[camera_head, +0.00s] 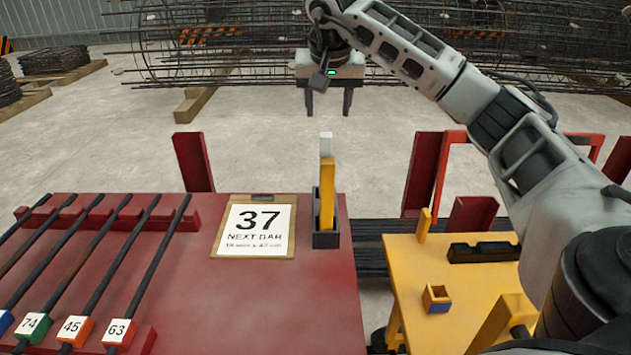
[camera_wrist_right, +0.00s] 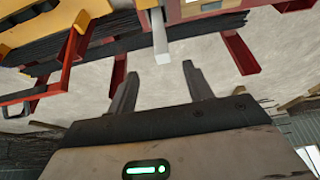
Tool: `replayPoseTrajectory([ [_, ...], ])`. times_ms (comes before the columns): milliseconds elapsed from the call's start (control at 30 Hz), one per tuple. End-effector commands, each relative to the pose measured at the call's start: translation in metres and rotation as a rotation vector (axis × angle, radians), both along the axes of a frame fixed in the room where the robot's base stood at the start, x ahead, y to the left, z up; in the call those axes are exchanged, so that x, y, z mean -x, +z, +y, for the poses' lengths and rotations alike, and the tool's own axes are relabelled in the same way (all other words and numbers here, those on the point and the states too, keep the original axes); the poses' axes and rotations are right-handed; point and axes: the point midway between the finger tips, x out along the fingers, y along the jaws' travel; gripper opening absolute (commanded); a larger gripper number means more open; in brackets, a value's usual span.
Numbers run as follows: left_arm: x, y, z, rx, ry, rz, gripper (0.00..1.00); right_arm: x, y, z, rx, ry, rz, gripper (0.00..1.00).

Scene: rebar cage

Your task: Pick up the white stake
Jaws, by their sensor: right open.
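The white stake (camera_head: 326,144) stands upright in a small black holder (camera_head: 326,238) at the right edge of the red table. Its white top shows above a yellow piece (camera_head: 327,195) in the same holder, which hides its lower part. In the right wrist view the stake (camera_wrist_right: 161,40) comes in from the top, with its end above the gap between the fingers. My right gripper (camera_head: 328,105) is open and empty, its fingers pointing down, beyond the stake in the head view. It also shows in the wrist view (camera_wrist_right: 156,85), apart from the stake. My left gripper is out of view.
The red table (camera_head: 290,315) bears a sign reading 37 (camera_head: 255,228) and several black bars with numbered blocks at left. A yellow table (camera_head: 460,285) with a black tray (camera_head: 484,252) stands at right. Red posts (camera_head: 193,162) rise behind; rebar cages lie farther back.

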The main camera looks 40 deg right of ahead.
Motion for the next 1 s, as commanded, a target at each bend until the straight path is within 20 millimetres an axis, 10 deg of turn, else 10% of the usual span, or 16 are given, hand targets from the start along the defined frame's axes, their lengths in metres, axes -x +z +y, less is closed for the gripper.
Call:
replayPoseTrajectory([
  [400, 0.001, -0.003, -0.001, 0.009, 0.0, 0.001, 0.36, -0.023, -0.076, -0.02, -0.001, -0.001, 0.004, 0.51],
  [1000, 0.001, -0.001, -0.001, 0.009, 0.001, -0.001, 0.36, -0.05, -0.134, -0.039, -0.003, 0.0, 0.002, 0.51],
])
